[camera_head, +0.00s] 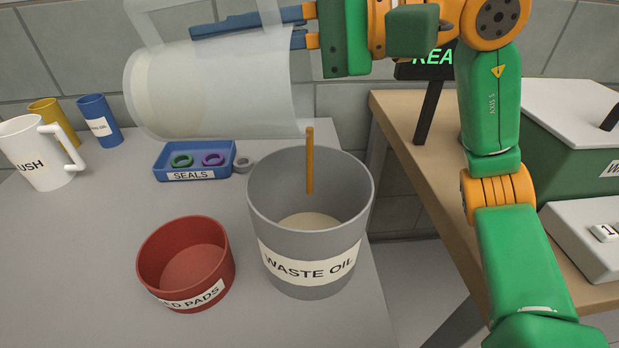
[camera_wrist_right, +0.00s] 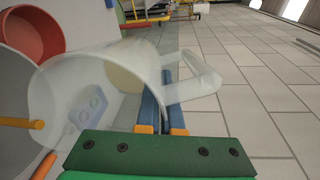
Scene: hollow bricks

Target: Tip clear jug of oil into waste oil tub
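The clear jug (camera_head: 215,90) is up in the air, tipped onto its side, its open end toward the right above the waste oil tub. Pale contents show at its base end. A thin amber stream (camera_head: 310,160) drops from its lip into the grey waste oil tub (camera_head: 310,262), where a pale patch shows on the bottom. My right gripper (camera_head: 240,33) has its blue fingers shut on the jug by its handle side; the exact contact is partly hidden. The jug (camera_wrist_right: 75,80) and stream (camera_wrist_right: 22,123) also show in the right wrist view. My left gripper is out of view.
A red pads tub (camera_head: 186,262) stands left of the waste tub. A blue seals tray (camera_head: 194,174), a white flush jug (camera_head: 35,155) and yellow and blue cups (camera_head: 100,122) stand farther left. A wooden bench (camera_head: 425,165) with green-and-white boxes is at right, across a gap.

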